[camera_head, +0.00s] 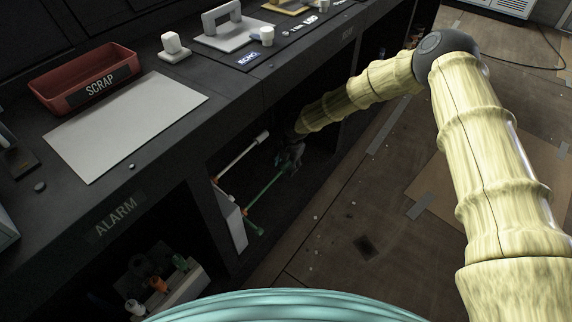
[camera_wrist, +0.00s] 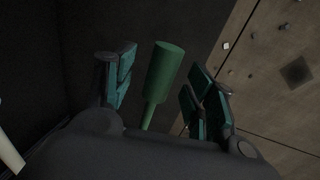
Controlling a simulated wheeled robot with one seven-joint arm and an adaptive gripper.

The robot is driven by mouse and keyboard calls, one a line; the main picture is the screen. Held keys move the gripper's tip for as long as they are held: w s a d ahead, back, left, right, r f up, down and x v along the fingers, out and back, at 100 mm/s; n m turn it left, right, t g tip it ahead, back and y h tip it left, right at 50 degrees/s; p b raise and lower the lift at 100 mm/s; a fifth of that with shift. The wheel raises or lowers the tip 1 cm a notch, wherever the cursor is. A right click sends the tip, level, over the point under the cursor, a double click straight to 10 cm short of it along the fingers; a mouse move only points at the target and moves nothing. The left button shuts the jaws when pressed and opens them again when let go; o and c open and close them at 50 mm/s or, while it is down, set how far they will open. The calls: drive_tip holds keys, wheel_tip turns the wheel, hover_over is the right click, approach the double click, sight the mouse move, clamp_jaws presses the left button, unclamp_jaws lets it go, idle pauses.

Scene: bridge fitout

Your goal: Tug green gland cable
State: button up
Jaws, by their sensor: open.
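The green cable (camera_head: 264,193) runs from a pale upright plate (camera_head: 232,216) inside the dark bay under the counter, up and right to my gripper (camera_head: 289,160). In the wrist view a green cylinder (camera_wrist: 165,72) with a thinner green stem (camera_wrist: 149,115) lies between the two teal-padded fingers of my gripper (camera_wrist: 161,88). The fingers are apart, with a visible gap on each side of the green piece. A white cable (camera_head: 242,156) also sticks out of the plate, above the green one. The bay's shadow hides detail around my fingers.
The counter front (camera_head: 300,95) overhangs the bay. A red SCRAP tray (camera_head: 88,80) and a pale sheet (camera_head: 127,124) lie on top. A lower-left bay under the ALARM label holds a box with coloured plugs (camera_head: 158,283). Open floor (camera_head: 345,220) lies right.

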wheel_tip(320, 180, up, 7)
drive_tip(key=d+p, duration=0.1)
drive_tip(key=p, duration=0.5)
drive_tip(key=shift+s, duration=0.4)
drive_tip(key=shift+f, duration=0.15)
